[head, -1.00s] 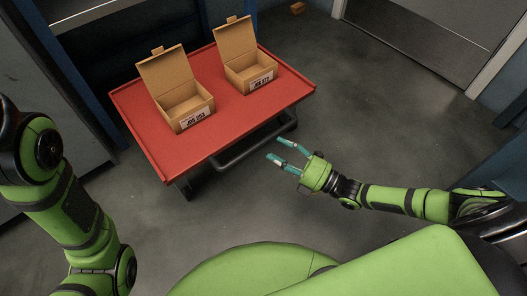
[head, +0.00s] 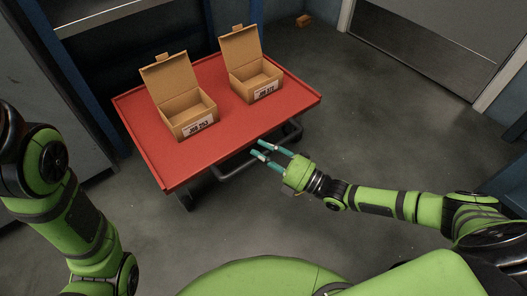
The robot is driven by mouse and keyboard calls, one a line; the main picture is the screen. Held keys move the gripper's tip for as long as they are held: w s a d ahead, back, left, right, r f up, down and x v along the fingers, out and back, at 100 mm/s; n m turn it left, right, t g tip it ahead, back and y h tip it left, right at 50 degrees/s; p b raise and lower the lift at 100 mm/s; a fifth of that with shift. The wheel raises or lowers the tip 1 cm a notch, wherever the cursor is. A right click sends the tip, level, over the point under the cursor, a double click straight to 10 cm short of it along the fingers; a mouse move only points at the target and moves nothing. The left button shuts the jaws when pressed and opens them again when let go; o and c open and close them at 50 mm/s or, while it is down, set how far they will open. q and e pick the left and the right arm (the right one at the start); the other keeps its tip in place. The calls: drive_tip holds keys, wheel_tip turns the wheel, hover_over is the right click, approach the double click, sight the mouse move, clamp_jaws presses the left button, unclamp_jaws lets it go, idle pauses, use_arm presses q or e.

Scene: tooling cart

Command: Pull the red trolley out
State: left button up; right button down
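The red trolley (head: 235,126) stands ahead with a flat red top. A dark handle bar (head: 236,170) runs along its near side, below the top edge. My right gripper (head: 262,152) is open, with its teal fingers apart and their tips at the handle bar near the trolley's near edge. I cannot tell whether the fingers touch the bar. My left arm comes in at the left edge of the head view; its gripper is out of view.
Two open cardboard boxes, a left one (head: 190,112) and a right one (head: 255,80), stand on the trolley top. A blue-framed shelf is behind it at the left. A small brown block (head: 303,20) lies on the far floor. Grey floor (head: 385,130) to the right is clear.

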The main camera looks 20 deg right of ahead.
drive_tip(key=shift+w+a, duration=0.2)
drive_tip(key=shift+w, duration=0.35)
drive_tip(key=shift+w+a, duration=0.15)
drive_tip(key=shift+w, duration=0.3)
drive_tip(key=c, duration=1)
unclamp_jaws()
drive_tip(key=shift+s, duration=0.1)
drive_tip(key=shift+s+f, duration=0.1)
drive_tip(key=v, duration=1.2)
